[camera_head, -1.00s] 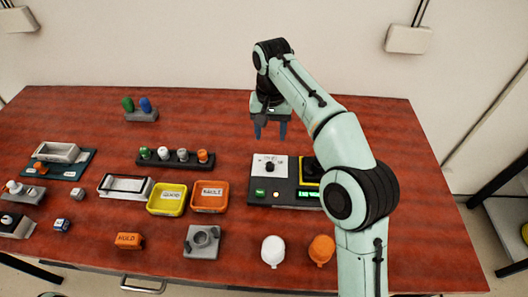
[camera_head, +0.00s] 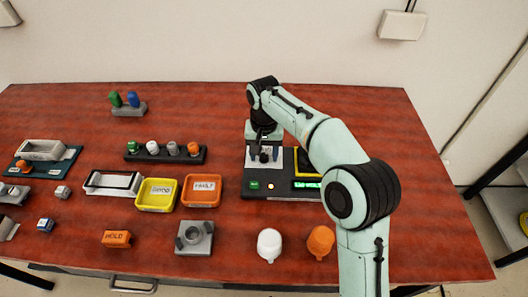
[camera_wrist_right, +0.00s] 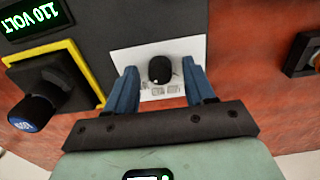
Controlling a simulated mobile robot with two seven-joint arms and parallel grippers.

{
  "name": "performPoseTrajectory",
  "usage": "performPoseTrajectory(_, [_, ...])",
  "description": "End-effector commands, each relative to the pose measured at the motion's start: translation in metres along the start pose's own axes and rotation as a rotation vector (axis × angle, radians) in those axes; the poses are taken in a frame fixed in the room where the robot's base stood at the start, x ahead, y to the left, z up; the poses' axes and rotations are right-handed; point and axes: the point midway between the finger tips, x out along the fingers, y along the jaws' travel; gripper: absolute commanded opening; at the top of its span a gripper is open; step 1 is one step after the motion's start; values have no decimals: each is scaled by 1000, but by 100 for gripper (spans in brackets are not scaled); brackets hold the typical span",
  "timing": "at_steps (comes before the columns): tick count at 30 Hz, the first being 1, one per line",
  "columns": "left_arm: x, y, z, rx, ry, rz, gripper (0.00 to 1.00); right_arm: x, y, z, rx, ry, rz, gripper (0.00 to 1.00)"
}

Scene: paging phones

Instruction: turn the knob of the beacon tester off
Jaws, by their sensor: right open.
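My right gripper (camera_head: 264,158) is over the panel, pointing down. In the right wrist view its blue fingers (camera_wrist_right: 162,88) are open, one on each side of the knob with gaps visible. Contact with the knob does not show. My left gripper is not in view.
A yellow-framed socket (camera_wrist_right: 77,57) with a dark blue-capped post (camera_wrist_right: 33,112) is beside the knob. A yellow tray (camera_head: 156,207) and orange tray (camera_head: 187,205) stand left of the tester. White (camera_head: 269,244) and orange (camera_head: 320,240) domes stand in front.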

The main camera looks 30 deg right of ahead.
Motion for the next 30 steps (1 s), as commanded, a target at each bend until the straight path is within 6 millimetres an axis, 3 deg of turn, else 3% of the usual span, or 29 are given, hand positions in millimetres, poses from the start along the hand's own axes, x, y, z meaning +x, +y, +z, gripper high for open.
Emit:
performPoseTrajectory(2, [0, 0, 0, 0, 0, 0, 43, 0, 0, 0, 0, 0, 0, 54])
performPoseTrajectory(7, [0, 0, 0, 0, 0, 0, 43, 0, 0, 0, 0, 0, 0, 2])
performPoseTrajectory(20, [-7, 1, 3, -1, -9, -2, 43, -2, 0, 0, -63, 0, 1, 0])
performPoseTrajectory(30, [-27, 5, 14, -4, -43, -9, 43, -5, 0, 0, -317, 1, 1, 0])
